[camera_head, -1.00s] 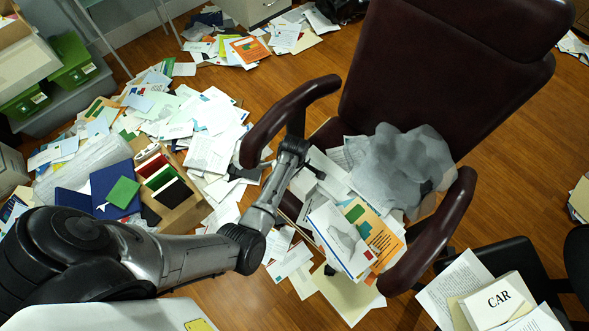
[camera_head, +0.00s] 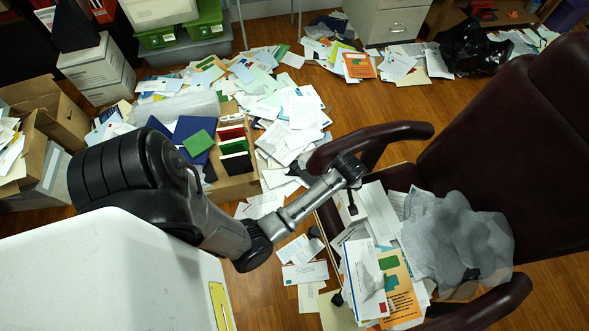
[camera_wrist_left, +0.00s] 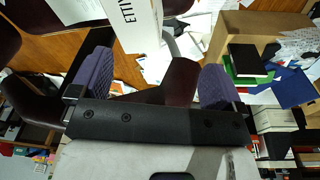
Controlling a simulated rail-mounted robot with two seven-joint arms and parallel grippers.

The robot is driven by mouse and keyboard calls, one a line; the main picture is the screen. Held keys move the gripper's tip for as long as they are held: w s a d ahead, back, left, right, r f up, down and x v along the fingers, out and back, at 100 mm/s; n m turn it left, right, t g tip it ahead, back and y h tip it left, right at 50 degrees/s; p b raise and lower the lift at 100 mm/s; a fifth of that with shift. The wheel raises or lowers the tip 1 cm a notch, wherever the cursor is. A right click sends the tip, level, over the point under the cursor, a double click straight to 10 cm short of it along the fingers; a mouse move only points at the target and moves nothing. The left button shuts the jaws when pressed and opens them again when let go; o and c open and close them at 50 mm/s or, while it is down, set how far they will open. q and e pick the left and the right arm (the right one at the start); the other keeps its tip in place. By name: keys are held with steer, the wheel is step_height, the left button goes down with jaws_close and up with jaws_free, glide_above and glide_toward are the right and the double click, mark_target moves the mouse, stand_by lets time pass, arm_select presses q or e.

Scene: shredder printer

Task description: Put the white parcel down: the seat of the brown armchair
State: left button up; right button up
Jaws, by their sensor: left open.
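The dark brown armchair (camera_head: 500,135) stands at the right in the head view. Its seat (camera_head: 402,178) is mostly covered by papers and a crumpled grey translucent heap (camera_head: 455,240). A white parcel (camera_head: 378,212) appears to lie among the papers below the wrist. In the left wrist view a white box with black lettering (camera_wrist_left: 138,28) is just beyond the fingertips. My left gripper (camera_wrist_left: 158,62) is open, its purple pads apart. Whether the box touches a pad is unclear. My right gripper is out of view.
Papers (camera_head: 290,110) cover the floor left of the chair, around a cardboard box (camera_head: 238,185) with books. A white surface (camera_head: 100,270) fills the lower left. Grey cabinet (camera_head: 388,22) and black bag (camera_head: 470,45) stand at the back. Bare floor shows behind the chair.

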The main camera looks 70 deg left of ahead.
arm_select(q)
steer(key=s+d+r+m+t, duration=0.1)
steer(key=s+d+r+m, duration=0.2)
steer(key=s+m, duration=0.2)
steer(key=s+d+r+m+h, duration=0.1)
steer(key=s+d+r+m, duration=0.2)
steer(key=s, duration=0.6)
steer(key=s+d+r+m+t, duration=0.1)
steer(key=s+d+r+m, duration=0.3)
steer(key=s+m, duration=0.3)
steer(key=shift+m+t+h, duration=0.3)
steer(key=shift+m, duration=0.3)
steer(key=shift+a, duration=0.1)
